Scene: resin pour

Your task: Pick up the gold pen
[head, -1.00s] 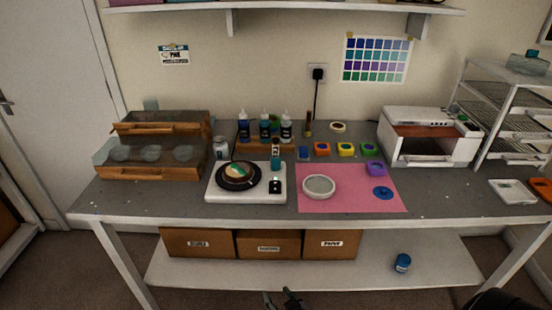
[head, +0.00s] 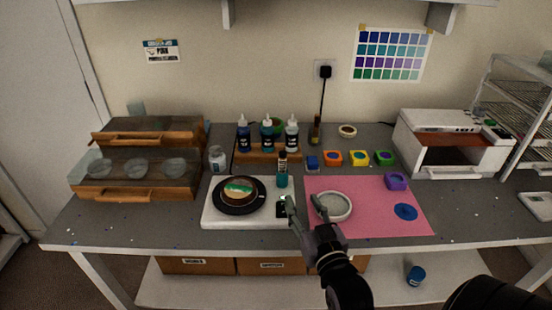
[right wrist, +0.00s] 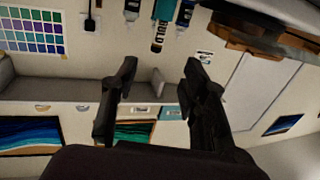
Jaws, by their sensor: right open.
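A slim, upright brown-gold object (head: 315,130) stands at the back of the grey table, right of the dropper bottles, in the head view. It may be the gold pen, but it is too small to be sure. My right gripper (head: 304,204) is open and empty. In the head view it appears over the front middle of the table, between the white scale and the round white dish, well in front of the upright object. The right wrist view shows its two fingers (right wrist: 160,78) apart with nothing between them. My left gripper is not in view.
A white scale (head: 212,213) bears a black round plate. A pink mat (head: 375,222) holds a white dish (head: 335,207) and a blue disc (head: 405,211). Dropper bottles (head: 267,135), small coloured pots (head: 358,157) and a white machine (head: 435,157) stand farther back.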

